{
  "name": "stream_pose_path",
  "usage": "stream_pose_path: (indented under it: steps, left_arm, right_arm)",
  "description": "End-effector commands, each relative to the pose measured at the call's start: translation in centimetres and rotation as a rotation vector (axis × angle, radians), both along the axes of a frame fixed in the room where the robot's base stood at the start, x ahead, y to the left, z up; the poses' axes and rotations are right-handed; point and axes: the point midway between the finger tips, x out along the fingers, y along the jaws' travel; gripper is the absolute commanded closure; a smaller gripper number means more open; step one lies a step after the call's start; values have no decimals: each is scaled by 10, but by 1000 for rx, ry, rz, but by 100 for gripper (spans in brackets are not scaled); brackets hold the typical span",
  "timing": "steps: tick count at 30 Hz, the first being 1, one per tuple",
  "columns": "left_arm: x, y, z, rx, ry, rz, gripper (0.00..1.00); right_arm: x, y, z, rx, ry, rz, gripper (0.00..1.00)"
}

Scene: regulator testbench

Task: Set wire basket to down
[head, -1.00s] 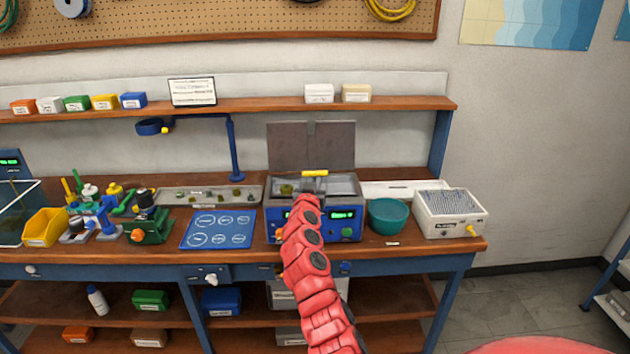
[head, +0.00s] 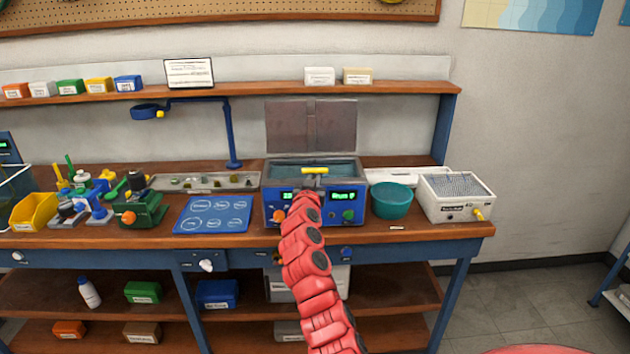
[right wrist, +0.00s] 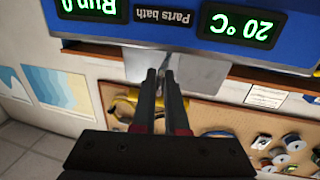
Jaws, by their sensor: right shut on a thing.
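The parts bath (head: 275,207) is a blue box with green displays on the bench, its grey lid (head: 310,127) standing open behind it. The wire basket's yellow handle (head: 315,170) shows above the bath opening, at the front. The basket's body cannot be made out, with teal liquid (head: 345,170) showing in the bath. My right gripper (head: 312,182) reaches up to the handle from the front and is shut on it. In the right wrist view its dark fingers (right wrist: 160,76) are nearly together below the bath's upside-down front panel (right wrist: 180,40). My left gripper is not in view.
A teal bowl (head: 391,200) and a white box (head: 455,200) stand right of the bath. A blue mat (head: 213,214) and a grey tray (head: 225,181) lie to its left. A blue arm lamp (head: 231,130) stands behind the tray.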

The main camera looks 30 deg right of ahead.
Motion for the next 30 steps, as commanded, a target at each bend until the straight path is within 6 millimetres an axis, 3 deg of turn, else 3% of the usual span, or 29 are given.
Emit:
stream_pose_path:
  steps: [5, 6, 10, 23, 30]
  left_arm:
    - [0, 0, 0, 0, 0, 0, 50]
    - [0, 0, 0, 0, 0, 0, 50]
    - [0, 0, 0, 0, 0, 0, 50]
    - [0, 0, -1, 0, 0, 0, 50]
    - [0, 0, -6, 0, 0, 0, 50]
  right_arm:
    - [0, 0, -6, 7, 9, -1, 100]
    - [0, 0, -6, 7, 9, -1, 82]
    - [0, 1, -6, 7, 8, 0, 59]
    - [-3, 2, -5, 4, 7, -3, 59]
    - [-22, 21, -4, 2, 5, 1, 59]
